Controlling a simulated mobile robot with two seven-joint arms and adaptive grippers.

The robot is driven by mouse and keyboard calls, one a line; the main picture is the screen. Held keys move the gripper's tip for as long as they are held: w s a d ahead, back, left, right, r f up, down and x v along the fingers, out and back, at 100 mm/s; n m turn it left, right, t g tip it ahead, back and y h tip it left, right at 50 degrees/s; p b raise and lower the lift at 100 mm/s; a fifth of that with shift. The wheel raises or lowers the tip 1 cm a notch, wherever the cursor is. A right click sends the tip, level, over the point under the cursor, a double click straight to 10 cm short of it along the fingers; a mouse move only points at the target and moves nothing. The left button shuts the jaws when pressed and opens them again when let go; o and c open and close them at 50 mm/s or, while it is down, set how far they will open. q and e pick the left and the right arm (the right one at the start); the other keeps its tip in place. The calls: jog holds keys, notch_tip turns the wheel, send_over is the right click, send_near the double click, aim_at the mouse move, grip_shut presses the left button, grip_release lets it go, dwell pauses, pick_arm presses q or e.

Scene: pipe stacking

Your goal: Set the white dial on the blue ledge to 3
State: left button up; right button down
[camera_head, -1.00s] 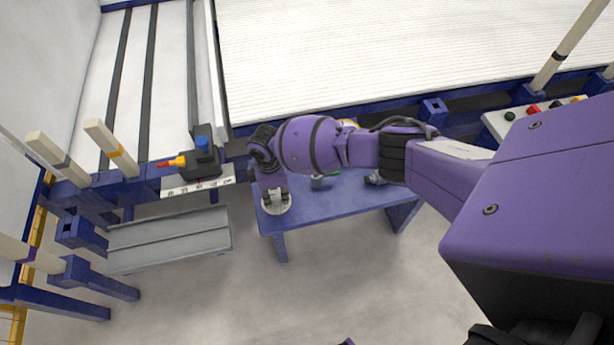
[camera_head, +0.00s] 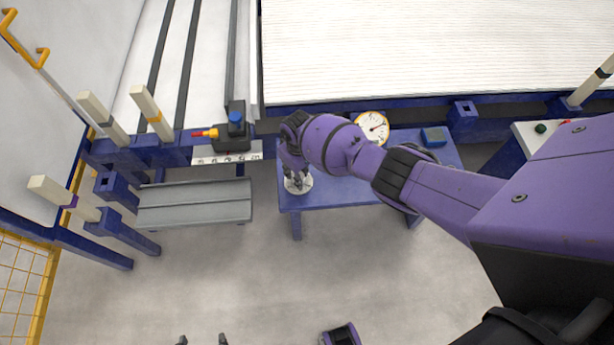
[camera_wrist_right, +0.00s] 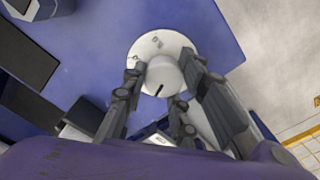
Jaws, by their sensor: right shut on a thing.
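The white dial (camera_head: 299,188) sits at the left end of the blue ledge (camera_head: 345,192) in the head view. In the right wrist view the dial (camera_wrist_right: 149,44) is a white disc with small dark marks, too blurred to read, and a round white knob (camera_wrist_right: 165,72) with a black pointer line toward the bottom of the picture. My right gripper (camera_head: 295,172) comes down over the dial and is shut on the knob, fingers on both sides of it. My left gripper (camera_head: 202,340) shows only as two dark, spread fingertips at the bottom edge, away from the ledge.
A round gauge (camera_head: 372,127) and a blue box (camera_head: 434,137) stand at the back of the ledge. A grey slatted shelf (camera_head: 195,203) is to the left, below a switch box (camera_head: 236,130) with a numbered white strip. Open floor lies in front.

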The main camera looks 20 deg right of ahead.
jog(key=m, duration=0.2)
jog(key=shift+w+d+r+m+p, duration=0.35)
jog(key=shift+r+m, duration=0.05)
jog(key=shift+m, duration=0.5)
jog(key=shift+s+f, duration=0.1)
jog(key=c, duration=1.6)
grip_release()
jog(key=shift+o, duration=0.3)
jog(key=shift+s, duration=0.1)
